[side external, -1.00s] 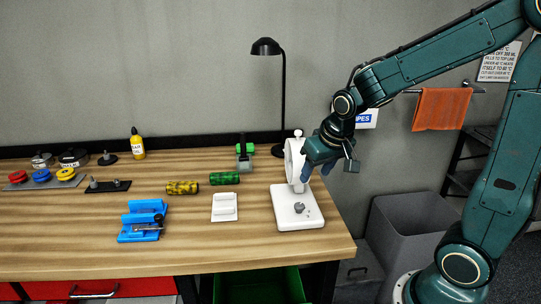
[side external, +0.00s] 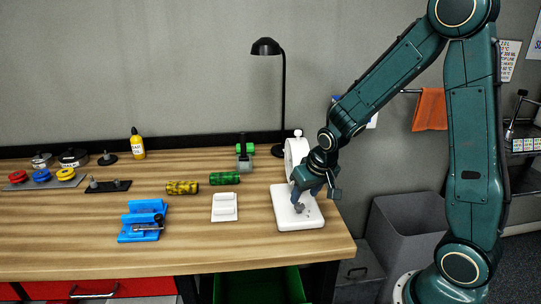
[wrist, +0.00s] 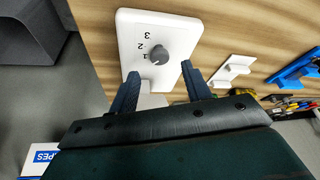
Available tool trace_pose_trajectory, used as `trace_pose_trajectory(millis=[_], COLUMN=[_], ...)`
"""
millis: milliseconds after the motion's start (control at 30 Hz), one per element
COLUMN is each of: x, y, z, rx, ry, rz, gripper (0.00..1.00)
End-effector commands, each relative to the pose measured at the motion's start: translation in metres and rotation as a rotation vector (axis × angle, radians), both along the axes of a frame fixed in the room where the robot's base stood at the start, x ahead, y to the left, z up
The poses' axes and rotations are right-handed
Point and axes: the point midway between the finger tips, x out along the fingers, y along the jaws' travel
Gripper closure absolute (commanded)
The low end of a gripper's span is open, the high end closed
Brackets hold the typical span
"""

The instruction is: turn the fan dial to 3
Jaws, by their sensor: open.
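The fan has a white base (side external: 312,220) near the table's front right and a white round head (side external: 295,152) above it. Its grey dial (wrist: 157,54) stands on the base face, with the printed marks 1, 2 and 3 beside it in the wrist view. The mark 1 lies closest to the dial's edge; I cannot tell exactly where the pointer sits. My gripper (wrist: 160,74) is open and points down at the base. Its two blue fingers reach toward the dial from either side and the tips are short of it in the wrist view. In the side view my gripper (side external: 308,194) partly covers the dial.
A white rocker-like plate (side external: 225,207) and a blue fixture (side external: 142,222) lie left of the fan. A black lamp (side external: 283,95) stands behind. Green (side external: 224,178) and yellow-black (side external: 182,187) cylinders lie further back. A grey bin (side external: 408,232) stands beyond the table's right edge.

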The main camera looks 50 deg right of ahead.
Motion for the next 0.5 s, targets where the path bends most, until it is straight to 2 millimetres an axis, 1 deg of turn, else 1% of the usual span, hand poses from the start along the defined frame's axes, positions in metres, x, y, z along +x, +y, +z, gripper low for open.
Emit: trace_pose_trajectory(millis=[33,200,500], x=[0.002,0.007,0.014], y=[-0.001,-0.003,-0.006], z=[-0.006,-0.021,-0.037], rx=[0.001,0.001,0.0], ry=[0.002,0.003,0.0], rz=[0.0,0.0,0.0], gripper=[0.52,0.52,0.52])
